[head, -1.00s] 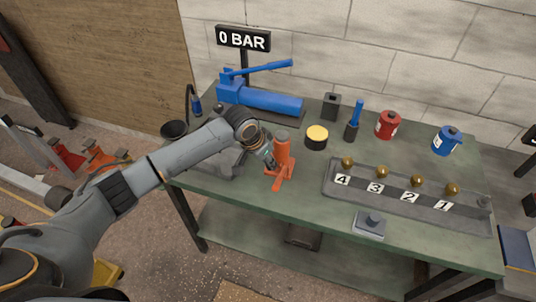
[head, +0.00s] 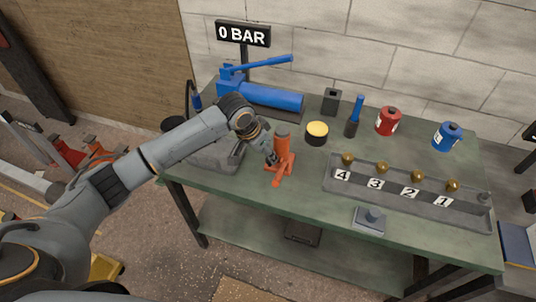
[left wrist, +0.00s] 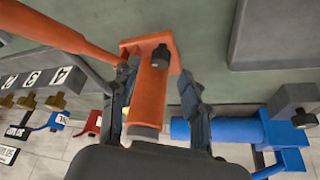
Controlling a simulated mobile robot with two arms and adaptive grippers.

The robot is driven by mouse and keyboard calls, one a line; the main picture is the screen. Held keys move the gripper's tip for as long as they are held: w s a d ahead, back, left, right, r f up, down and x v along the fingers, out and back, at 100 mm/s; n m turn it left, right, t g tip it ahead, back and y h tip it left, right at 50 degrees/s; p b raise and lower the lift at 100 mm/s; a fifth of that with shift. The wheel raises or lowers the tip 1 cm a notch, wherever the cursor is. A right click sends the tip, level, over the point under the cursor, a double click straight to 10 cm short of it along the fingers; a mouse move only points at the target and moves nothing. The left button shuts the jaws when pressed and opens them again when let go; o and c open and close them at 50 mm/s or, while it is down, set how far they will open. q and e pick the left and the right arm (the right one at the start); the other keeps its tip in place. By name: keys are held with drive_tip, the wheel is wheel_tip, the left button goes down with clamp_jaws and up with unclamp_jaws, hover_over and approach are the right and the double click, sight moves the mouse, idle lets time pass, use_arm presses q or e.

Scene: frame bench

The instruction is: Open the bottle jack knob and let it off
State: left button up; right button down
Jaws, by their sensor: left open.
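The orange bottle jack (head: 283,148) stands on the green bench. It also shows in the left wrist view (left wrist: 149,95), with a small black knob (left wrist: 161,54) on its body near the base. An orange bar (left wrist: 60,28) reaches out from the jack's side toward the upper left of that view. My left gripper (head: 268,154) is at the jack's left side in the head view. In the left wrist view my left gripper (left wrist: 158,76) is open, with one finger on either side of the jack body. I cannot tell whether the fingers touch it. My right gripper is not in view.
A blue hand pump (head: 265,98) lies behind the jack under a "0 BAR" sign (head: 243,34). A yellow-topped can (head: 317,132) stands close right of the jack. A grey tray (head: 400,193) with several brass knobs and number plates lies to the right. Bench space before the jack is clear.

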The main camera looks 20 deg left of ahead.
use_arm(q)
drive_tip(key=shift+v, duration=2.55)
